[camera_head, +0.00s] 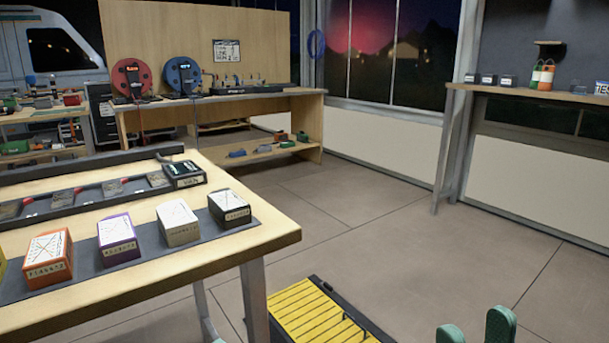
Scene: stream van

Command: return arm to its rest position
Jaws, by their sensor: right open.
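My right gripper (475,329) shows at the bottom edge, right of centre, as two green fingertips standing apart. It is open, with nothing visible between the tips. It is over the floor, to the right of the yellow-topped case and clear of the wooden table. The rest of the right arm is out of the picture. A small pale green tip (208,329) shows at the bottom edge near the table leg. It may be part of my left gripper, but too little shows to tell its state.
A wooden table (270,233) fills the left, with several small boxes on a dark mat and a dark tray behind. A yellow-topped case (318,314) stands on the floor. A workbench (222,97) and a right-hand shelf (560,95) stand farther back. Open floor (385,235) lies between.

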